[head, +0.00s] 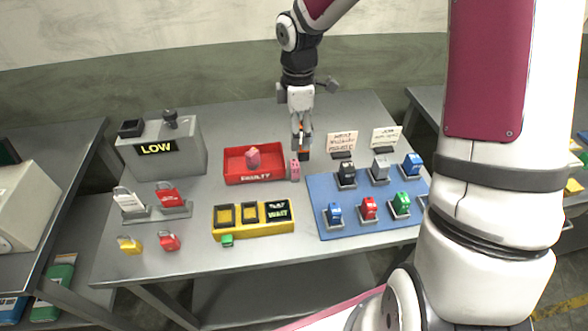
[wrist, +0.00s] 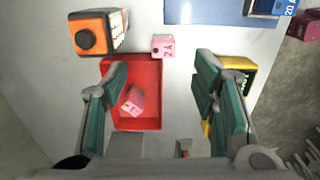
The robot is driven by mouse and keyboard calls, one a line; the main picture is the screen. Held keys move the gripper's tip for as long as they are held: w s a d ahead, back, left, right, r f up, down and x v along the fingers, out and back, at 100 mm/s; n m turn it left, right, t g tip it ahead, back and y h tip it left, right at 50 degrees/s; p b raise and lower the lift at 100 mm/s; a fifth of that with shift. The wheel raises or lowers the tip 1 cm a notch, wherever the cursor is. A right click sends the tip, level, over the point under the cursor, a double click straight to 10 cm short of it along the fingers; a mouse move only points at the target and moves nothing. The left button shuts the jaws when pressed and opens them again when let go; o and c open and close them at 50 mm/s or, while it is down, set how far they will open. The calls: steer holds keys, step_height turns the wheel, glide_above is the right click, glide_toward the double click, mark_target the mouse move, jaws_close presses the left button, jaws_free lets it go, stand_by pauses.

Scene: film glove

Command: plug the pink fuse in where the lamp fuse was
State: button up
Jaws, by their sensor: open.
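A pink fuse (head: 295,169) stands on the grey table just right of the red tray; in the wrist view it is a small pink block marked 2A (wrist: 163,47). A second pink fuse (head: 253,157) lies in the red tray (head: 262,181) marked FAULTY, and shows tilted in the wrist view (wrist: 133,100). My gripper (head: 301,143) is open and empty above the table, over the tray's right side; the wrist view shows its spread fingers (wrist: 163,70). A blue board (head: 352,230) holds several coloured fuses in holders. An empty holder is not clearly visible; my arm hides the board's right edge.
An orange tester (wrist: 95,32) lies near the gripper. A yellow panel (head: 254,229) marked WAIT stands in front, with a small green block (head: 227,240) by it. A grey box (head: 160,148) reading LOW and padlocks (head: 168,241) are left. Cards (head: 342,141) stand behind the board.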

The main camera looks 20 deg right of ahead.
mark_target(297, 164)
step_height(297, 164, down, 7)
steer(key=shift+r, duration=0.15)
steer(key=f, duration=0.3)
steer(key=f+p, duration=0.1)
steer(key=shift+s+a+f, duration=0.2)
steer(key=shift+s+f, duration=0.05)
steer(key=shift+s, duration=0.1)
steer(key=shift+w+f, duration=0.1)
steer(key=shift+f, duration=0.4)
jaws_close()
step_height(297, 164, up, 9)
steer(key=shift+d+r+b, duration=0.1)
steer(key=shift+r+b, duration=0.05)
steer(key=shift+b, duration=0.15)
steer(key=shift+r, duration=0.4)
